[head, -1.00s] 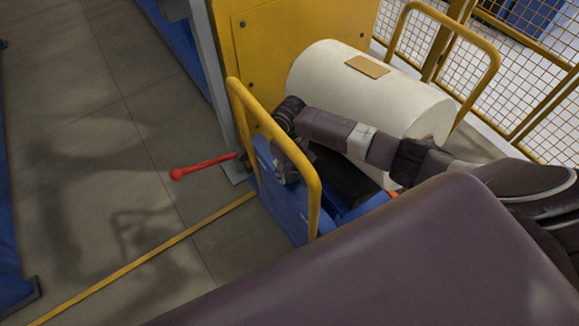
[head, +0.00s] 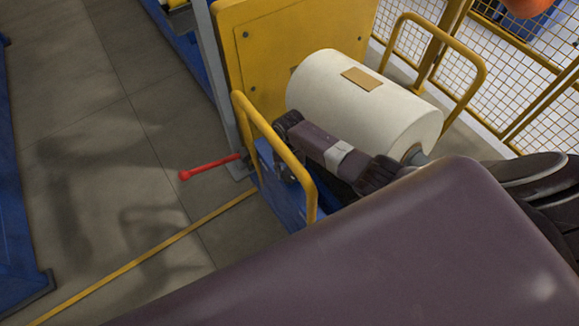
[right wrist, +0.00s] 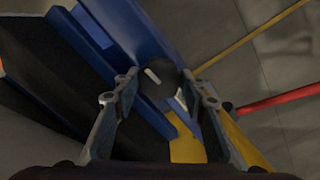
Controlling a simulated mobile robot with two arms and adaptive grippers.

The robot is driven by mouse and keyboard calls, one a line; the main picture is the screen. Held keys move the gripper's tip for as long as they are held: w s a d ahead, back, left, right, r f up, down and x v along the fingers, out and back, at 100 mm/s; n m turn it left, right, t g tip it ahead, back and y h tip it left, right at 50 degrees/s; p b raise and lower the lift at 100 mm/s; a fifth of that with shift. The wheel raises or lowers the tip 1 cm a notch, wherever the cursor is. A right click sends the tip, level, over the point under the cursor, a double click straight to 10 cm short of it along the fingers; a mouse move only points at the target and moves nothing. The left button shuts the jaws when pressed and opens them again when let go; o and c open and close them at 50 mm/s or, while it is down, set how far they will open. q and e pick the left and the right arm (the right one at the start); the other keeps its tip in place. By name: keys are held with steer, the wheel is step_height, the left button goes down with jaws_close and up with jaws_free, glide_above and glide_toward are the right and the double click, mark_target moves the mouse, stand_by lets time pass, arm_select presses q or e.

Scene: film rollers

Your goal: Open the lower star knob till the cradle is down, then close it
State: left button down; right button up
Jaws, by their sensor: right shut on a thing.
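A dark round knob (right wrist: 158,76) with a pale mark shows between the two fingers in the right wrist view, beside blue metal parts. My right gripper (right wrist: 160,100) is shut on it. In the head view my right gripper (head: 290,168) reaches down behind the yellow guard hoop at the blue frame (head: 282,200); the knob is hidden there. A large white roll (head: 355,95) with a tan label lies beyond my right arm, between two yellow hoops. What bears it is mostly hidden, so the cradle's height cannot be told. My left gripper is not in view.
A red lever (head: 210,167) with a ball end sticks out left over the floor. The near yellow hoop (head: 295,160) stands close to my right gripper. A yellow panel (head: 290,50) and mesh fence (head: 510,90) stand behind. The grey floor at left is clear.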

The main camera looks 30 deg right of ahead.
steer(key=shift+w+m, duration=0.1)
steer(key=shift+m, duration=0.5)
steer(key=o, duration=1.2)
steer(key=shift+c, duration=0.2)
steer(key=shift+r, duration=3.75)
